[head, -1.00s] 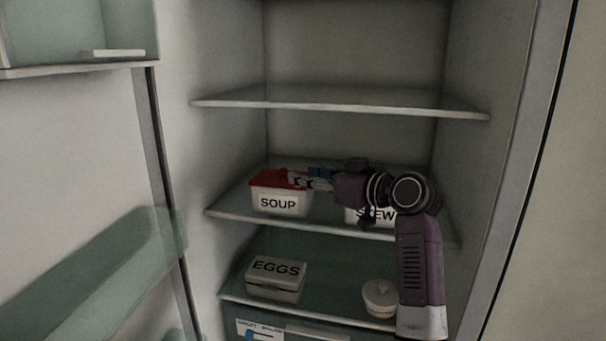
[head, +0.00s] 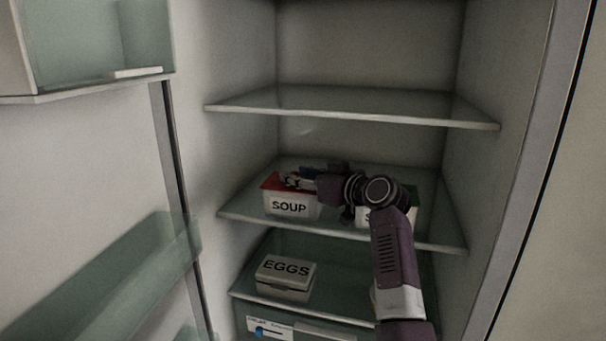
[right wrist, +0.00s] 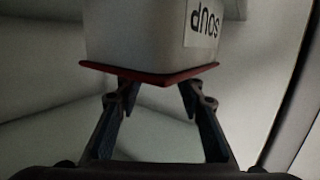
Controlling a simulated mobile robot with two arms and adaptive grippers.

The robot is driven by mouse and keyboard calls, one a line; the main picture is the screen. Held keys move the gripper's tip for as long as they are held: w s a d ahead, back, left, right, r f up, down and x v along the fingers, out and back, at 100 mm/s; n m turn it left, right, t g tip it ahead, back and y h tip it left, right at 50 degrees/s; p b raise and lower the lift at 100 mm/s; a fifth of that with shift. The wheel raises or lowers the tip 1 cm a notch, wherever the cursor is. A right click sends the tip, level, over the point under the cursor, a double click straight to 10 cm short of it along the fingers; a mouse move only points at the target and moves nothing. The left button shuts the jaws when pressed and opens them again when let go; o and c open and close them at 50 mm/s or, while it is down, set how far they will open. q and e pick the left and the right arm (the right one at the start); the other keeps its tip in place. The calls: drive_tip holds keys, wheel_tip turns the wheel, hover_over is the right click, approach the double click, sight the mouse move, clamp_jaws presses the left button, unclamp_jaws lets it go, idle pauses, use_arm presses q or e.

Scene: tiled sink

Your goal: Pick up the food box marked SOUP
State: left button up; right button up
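The SOUP box (head: 290,206), white with a red lid (head: 271,182), stands upright on the middle glass shelf, at its left. My right gripper (head: 290,181) is at the lid, with its arm reaching in from the right and hiding part of the lid. In the right wrist view the SOUP box (right wrist: 140,35) appears upside down, red lid lowest. There the right gripper's fingers (right wrist: 158,88) are apart, with tips by the lid's edge; whether they touch it I cannot tell. My left gripper is not in view.
A second white box with a green lid (head: 413,197) stands right of the SOUP box, mostly behind my arm. An EGGS box (head: 284,278) sits on the shelf below. The upper shelf (head: 350,108) is empty. The open door with bins is at left.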

clamp_jaws()
idle(0.3)
drive_tip(key=shift+a, duration=0.1)
